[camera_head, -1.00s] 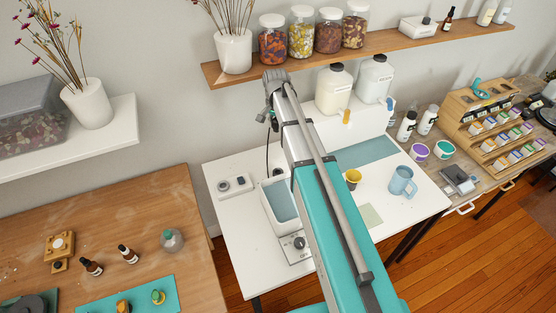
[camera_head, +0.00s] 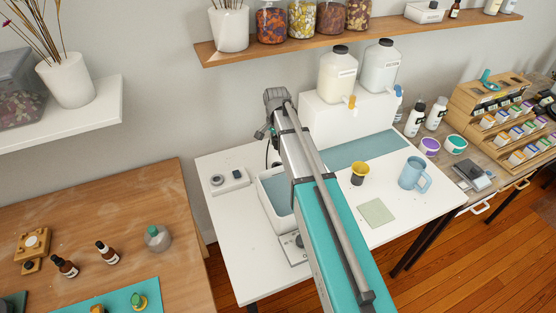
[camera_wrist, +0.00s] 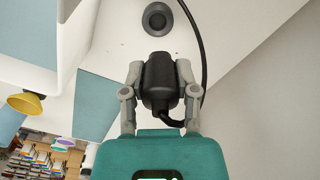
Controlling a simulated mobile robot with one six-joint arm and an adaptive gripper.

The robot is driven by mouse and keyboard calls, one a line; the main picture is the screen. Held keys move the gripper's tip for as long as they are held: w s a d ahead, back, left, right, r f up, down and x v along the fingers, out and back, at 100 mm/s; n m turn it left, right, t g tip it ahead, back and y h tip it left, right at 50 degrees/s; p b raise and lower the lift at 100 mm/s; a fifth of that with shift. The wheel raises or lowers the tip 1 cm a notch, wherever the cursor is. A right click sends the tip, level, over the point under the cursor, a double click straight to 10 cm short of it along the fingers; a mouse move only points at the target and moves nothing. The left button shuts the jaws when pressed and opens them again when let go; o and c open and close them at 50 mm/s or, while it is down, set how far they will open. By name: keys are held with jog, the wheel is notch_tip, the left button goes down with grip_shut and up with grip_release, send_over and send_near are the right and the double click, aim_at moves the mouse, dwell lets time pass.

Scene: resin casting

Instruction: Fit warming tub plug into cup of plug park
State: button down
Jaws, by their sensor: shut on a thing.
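The warming tub plug (camera_wrist: 160,82) is black with a black cable. My gripper (camera_wrist: 159,72) is shut on it, a finger on each side. In the head view my arm hides most of my gripper and the plug. The cable (camera_head: 267,152) hangs there above the white table. The plug park (camera_head: 229,186) is a low white block left of the warming tub (camera_head: 264,200), with a dark round cup (camera_head: 217,180). In the wrist view a dark round cup (camera_wrist: 158,19) shows just beyond the plug's end, with a visible gap between them.
The tub holds bluish water. Two large bottles stand on a white riser (camera_head: 320,118) behind.

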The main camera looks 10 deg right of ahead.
jog(key=b, duration=0.3)
send_over(277, 163)
jog(key=s, duration=0.2)
jog(key=shift+w+a+f, duration=0.1)
jog(key=shift+w+f, duration=0.05)
jog(key=shift+f, duration=0.9)
jog(key=shift+w+a+f, duration=0.1)
jog(key=shift+f, duration=0.95)
jog(key=shift+f+b, duration=2.05)
jog(key=shift+f, duration=0.05)
jog(key=shift+s+f+b, duration=0.1)
jog(key=shift+f+b, duration=0.95)
jog(key=shift+b, duration=0.05)
jog(key=shift+c, duration=1.5)
grip_release()
jog(key=shift+r, duration=0.15)
